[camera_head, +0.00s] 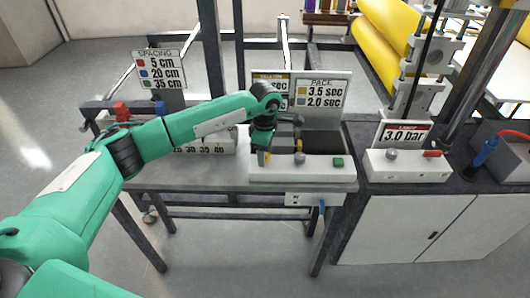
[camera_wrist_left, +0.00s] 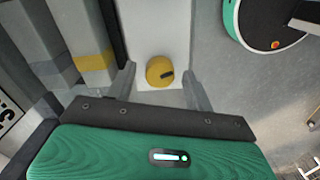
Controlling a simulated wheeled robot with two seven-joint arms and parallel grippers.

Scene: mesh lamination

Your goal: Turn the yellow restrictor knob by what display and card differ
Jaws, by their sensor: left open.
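The yellow knob (camera_wrist_left: 160,71) sits on a white panel in the left wrist view, with a dark mark on its right side. It lies between the two spread fingers of my left gripper (camera_wrist_left: 161,86), which is open. In the head view my left gripper (camera_head: 264,156) is over the left part of a white control box (camera_head: 310,174), with a yellow patch at its tips. The card (camera_head: 321,95) headed PACE reads 3.5 sec and 2.0 sec. A display (camera_head: 272,77) headed YELLOW is partly hidden by my arm; its number is unreadable. My right gripper is not in view.
A green button (camera_head: 338,162) is on the box's right end. Another white box (camera_head: 408,165) stands to the right, below a 3.0 bar sign (camera_head: 403,134). A SPACING sign (camera_head: 160,71) stands at left. Yellow rollers (camera_head: 385,45) are behind.

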